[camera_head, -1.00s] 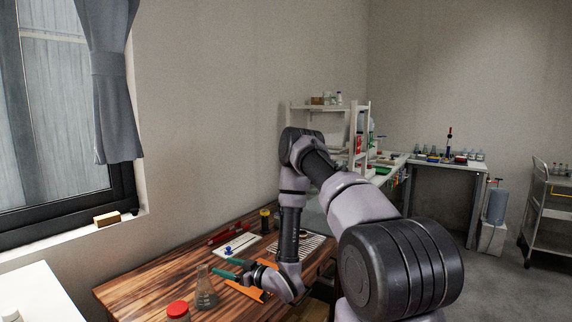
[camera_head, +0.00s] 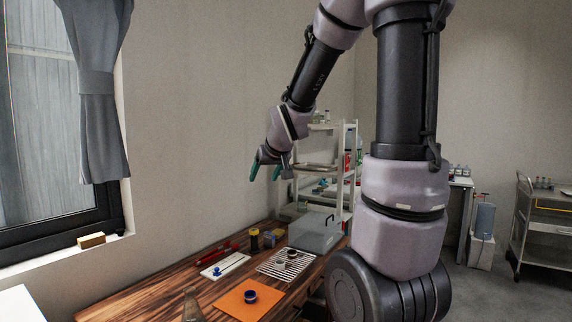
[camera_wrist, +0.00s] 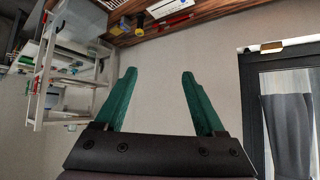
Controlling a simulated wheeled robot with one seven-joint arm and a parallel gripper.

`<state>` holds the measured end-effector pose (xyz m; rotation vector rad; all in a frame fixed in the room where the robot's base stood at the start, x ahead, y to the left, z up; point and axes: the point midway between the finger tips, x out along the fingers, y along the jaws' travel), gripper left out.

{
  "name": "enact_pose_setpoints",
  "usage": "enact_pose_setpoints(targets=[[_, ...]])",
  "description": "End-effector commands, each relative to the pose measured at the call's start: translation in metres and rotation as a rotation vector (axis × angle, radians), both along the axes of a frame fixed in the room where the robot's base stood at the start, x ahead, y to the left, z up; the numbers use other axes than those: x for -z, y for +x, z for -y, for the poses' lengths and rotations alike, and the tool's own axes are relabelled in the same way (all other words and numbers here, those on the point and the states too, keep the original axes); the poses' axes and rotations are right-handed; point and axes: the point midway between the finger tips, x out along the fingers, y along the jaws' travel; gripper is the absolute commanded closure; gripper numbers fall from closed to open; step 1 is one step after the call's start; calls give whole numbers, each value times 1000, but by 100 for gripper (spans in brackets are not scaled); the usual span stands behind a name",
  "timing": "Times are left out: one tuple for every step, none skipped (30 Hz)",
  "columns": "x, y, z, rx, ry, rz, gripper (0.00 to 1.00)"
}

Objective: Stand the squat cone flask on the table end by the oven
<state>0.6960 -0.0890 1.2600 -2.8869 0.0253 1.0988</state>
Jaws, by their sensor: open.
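A clear cone-shaped flask (camera_head: 192,305) stands on the wooden table (camera_head: 160,297) at the bottom edge of the head view; its lower part is cut off. My gripper (camera_head: 266,172) is raised high above the table, well apart from the flask. Its teal fingers are spread and empty, as the wrist view also shows (camera_wrist: 158,73). A grey box with a dark handle (camera_head: 314,234) sits at the far end of the table; I cannot tell surely that it is the oven. The flask does not show in the wrist view.
An orange mat (camera_head: 232,306) bears a dark round piece (camera_head: 250,296). A wire rack (camera_head: 270,267), a white tray (camera_head: 212,272), red items (camera_head: 208,257) and a yellow-black jar (camera_head: 254,241) stand farther back. A white shelf (camera_head: 350,165) rises behind the table.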

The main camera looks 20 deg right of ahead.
Motion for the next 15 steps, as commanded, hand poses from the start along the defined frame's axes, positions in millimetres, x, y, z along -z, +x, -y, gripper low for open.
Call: enact_pose_setpoints(targets=[[-18,-23,1,29,28,-12,28],[-25,-38,1,46,47,-28,28],[-33,-57,0,68,74,-50,28],[-38,-71,-1,82,96,-66,28],[-43,-86,-3,94,118,-83,28],[-49,-106,-5,109,150,-105,28],[-53,-120,-7,120,174,-121,28],[-56,-134,-10,129,197,-136,28],[-60,-151,-13,138,226,-156,28],[-62,-164,-15,143,247,-170,28],[-63,-175,-18,147,266,-184,28],[-65,-188,-21,151,289,-198,28],[-66,-197,-23,153,305,-209,28],[-67,-204,-25,154,319,-217,28],[-67,-213,-27,156,334,-229,28]])
